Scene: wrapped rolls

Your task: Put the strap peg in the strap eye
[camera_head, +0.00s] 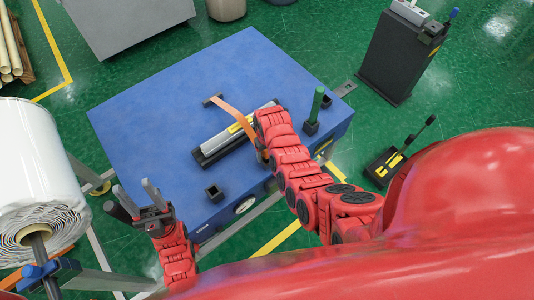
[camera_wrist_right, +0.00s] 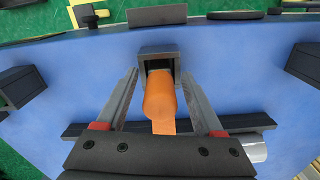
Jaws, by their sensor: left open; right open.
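The orange strap (camera_head: 236,115) runs over the blue table from a small dark bar toward my right gripper. In the right wrist view the orange strap peg (camera_wrist_right: 160,98) lies between the two fingers of my right gripper (camera_wrist_right: 158,76), with gaps on both sides. Its far end overlaps the opening of a dark square block, the strap eye (camera_wrist_right: 160,52); how deep it sits I cannot tell. In the head view my right arm hides most of this. My left gripper (camera_head: 135,189) is open and empty beyond the table's front left edge.
A silver roll with a yellow label (camera_head: 233,132) lies in a dark holder on the blue table (camera_head: 160,110). A green peg (camera_head: 317,103) stands in a dark block; an open dark socket (camera_head: 214,193) is near the front. A large white roll (camera_head: 35,165) is at left.

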